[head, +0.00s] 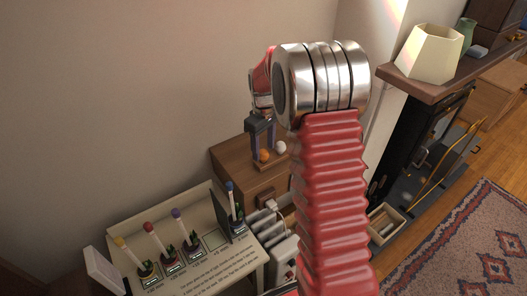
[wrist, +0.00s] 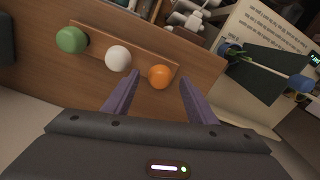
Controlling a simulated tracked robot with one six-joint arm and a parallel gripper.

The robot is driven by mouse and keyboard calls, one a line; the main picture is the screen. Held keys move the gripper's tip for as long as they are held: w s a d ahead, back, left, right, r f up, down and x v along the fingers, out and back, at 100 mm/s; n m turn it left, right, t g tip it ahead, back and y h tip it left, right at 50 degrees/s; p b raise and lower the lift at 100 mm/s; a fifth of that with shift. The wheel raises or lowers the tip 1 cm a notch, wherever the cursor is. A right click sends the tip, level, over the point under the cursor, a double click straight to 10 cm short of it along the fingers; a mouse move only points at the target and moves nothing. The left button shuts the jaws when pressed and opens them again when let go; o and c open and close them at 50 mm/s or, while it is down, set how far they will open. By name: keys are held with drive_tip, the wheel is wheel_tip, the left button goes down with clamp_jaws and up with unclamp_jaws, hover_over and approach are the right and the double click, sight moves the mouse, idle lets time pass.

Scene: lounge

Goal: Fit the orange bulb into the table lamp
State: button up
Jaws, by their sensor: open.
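The orange bulb (head: 264,155) sits on a small wooden strip on top of a brown wooden cabinet. In the wrist view the orange bulb (wrist: 160,76) appears between the fingertips of my gripper (wrist: 158,84), at the right end of a row with a white bulb (wrist: 118,58) and a green bulb (wrist: 72,40). My gripper is open and empty; in the head view my gripper (head: 262,143) points down just above the bulb. I cannot tell whether the fingers touch it. A cream faceted shade (head: 430,53) stands at the upper right; no bulb socket is visible.
The cabinet (head: 234,156) stands against the wall. A cream stand (head: 190,272) with printed text and several coloured-topped sticks is at the lower left. The shade rests on a dark wooden mantel (head: 398,82) beside a green vase (head: 466,34). A patterned rug (head: 480,250) lies lower right.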

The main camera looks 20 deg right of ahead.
sight(263, 152)
wheel_tip(263, 152, up, 10)
idle(0.4)
idle(0.5)
drive_tip(key=s+a+r+m+t, duration=0.1)
drive_tip(key=s+a+r, duration=0.35)
drive_tip(key=s, duration=0.25)
drive_tip(key=s+a+r+m+t, duration=0.1)
drive_tip(key=s+a+r+t, duration=0.15)
drive_tip(key=s+r, duration=0.45)
drive_tip(key=s+a+f+m+t, duration=0.1)
drive_tip(key=s+a, duration=0.1)
drive_tip(key=s, duration=0.6)
drive_tip(key=s+a+f+m+t, duration=0.1)
drive_tip(key=s+a+m, duration=0.1)
drive_tip(key=s, duration=0.6)
drive_tip(key=shift+s+a+f, duration=0.2)
drive_tip(key=shift+s+a, duration=0.05)
drive_tip(key=shift+a, duration=0.5)
